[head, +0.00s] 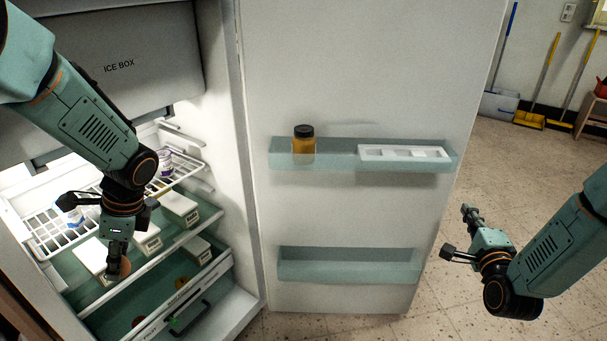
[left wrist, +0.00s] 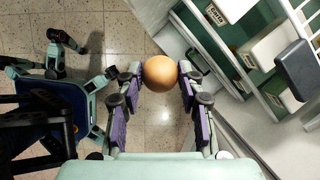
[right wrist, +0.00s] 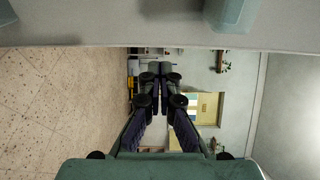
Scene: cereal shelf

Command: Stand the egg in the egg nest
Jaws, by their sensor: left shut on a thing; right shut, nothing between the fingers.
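A brown egg (left wrist: 159,73) is held between the fingertips of my left gripper (head: 119,264), which is shut on it. In the head view the egg (head: 125,268) is partly hidden by the fingers, in front of the open fridge's shelves. The egg nest appears to be the white tray with hollows (head: 403,153) on the right part of the upper door shelf, well to the right of the egg. My right gripper (head: 470,213) is shut and empty, right of the door. In the right wrist view its fingertips (right wrist: 160,70) are together.
A brown jar with a dark lid (head: 303,140) stands left of the tray on the upper door shelf (head: 335,167). The lower door shelf (head: 350,268) looks empty. White cartons (head: 179,208) sit on the fridge's shelf. The fridge door (head: 365,70) stands open.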

